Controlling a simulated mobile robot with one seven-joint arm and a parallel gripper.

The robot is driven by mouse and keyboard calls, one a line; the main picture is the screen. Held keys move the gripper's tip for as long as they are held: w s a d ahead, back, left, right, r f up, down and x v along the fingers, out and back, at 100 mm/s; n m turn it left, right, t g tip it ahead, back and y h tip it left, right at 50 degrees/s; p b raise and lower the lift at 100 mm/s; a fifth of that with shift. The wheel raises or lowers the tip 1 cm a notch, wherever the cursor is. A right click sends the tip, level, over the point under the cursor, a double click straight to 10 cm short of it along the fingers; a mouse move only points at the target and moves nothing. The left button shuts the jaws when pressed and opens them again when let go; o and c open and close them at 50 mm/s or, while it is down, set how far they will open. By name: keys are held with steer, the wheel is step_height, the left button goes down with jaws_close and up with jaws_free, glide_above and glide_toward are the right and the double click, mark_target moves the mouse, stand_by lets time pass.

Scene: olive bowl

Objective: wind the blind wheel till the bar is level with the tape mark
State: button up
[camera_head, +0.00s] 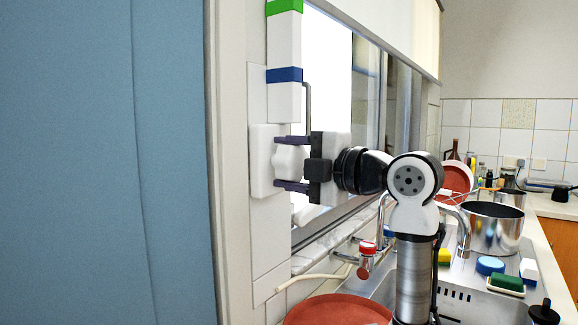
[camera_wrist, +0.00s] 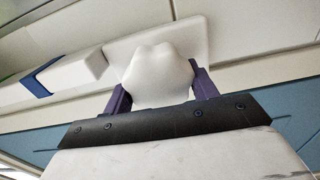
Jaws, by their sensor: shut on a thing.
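The white lobed wheel (camera_head: 288,160) stands out from a white plate (camera_head: 261,160) on the wall beside the window. It also shows in the wrist view (camera_wrist: 158,72). My gripper (camera_head: 279,163) is shut on the wheel, one purple finger above it and one below in the head view. The wrist view shows my gripper (camera_wrist: 160,85) with a finger on each side. A pale blind (camera_head: 405,25) hangs at the top of the window, with a dark bar (camera_head: 385,44) along its lower edge. A blue band (camera_head: 285,75) and a green band (camera_head: 284,7) cross a white upright strip above the wheel; I cannot tell which is the tape mark.
A tap (camera_head: 462,228) and a sink lie below the window to the right. A steel pot (camera_head: 492,228) and sponges (camera_head: 506,284) stand by the sink. A red plate (camera_head: 338,311) is at the bottom. A blue panel (camera_head: 100,160) fills the left.

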steer(key=shift+n, duration=0.6)
steer(key=o, duration=1)
steer(key=b+v, duration=0.2)
steer(key=v, duration=1.1)
steer(key=shift+s+d, duration=0.3)
